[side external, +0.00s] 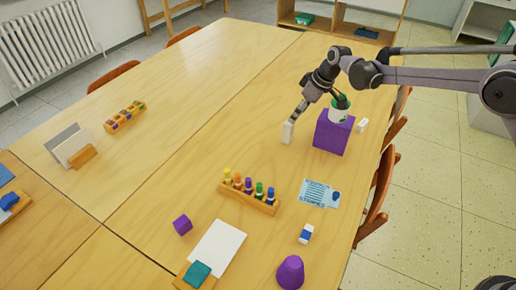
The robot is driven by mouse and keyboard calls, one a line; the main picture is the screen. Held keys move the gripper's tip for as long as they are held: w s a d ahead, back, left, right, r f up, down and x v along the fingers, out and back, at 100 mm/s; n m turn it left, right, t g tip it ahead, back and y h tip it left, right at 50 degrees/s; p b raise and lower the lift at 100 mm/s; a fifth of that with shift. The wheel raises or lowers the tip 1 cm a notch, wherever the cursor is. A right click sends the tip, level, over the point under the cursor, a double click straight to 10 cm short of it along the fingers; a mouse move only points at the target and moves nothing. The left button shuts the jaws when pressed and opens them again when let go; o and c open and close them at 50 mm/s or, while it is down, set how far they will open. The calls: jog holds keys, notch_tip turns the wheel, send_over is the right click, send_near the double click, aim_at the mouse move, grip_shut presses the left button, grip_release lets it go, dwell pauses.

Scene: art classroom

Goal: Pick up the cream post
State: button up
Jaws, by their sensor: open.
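The cream post (288,133) looks like a small pale upright block on the table, left of a purple box. My gripper (317,110) comes in from the upper right and is open, pointing down. Its left finger is just above or beside the top of the post; I cannot tell whether they touch. Its other finger appears near a white pot on the purple box and is partly hard to make out. Nothing is visibly held.
The purple box (333,134) bears the white pot (339,114) with green in it, close to my gripper. A small white block (363,125) lies right of it. A wooden rack (247,199) of coloured bottles and a blue-printed card (318,193) lie nearer. The table left of the post is clear.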

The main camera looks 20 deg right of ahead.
aim_at(289, 126)
jog(key=shift+x, duration=4.1)
jog(key=shift+r, duration=0.1)
grip_shut()
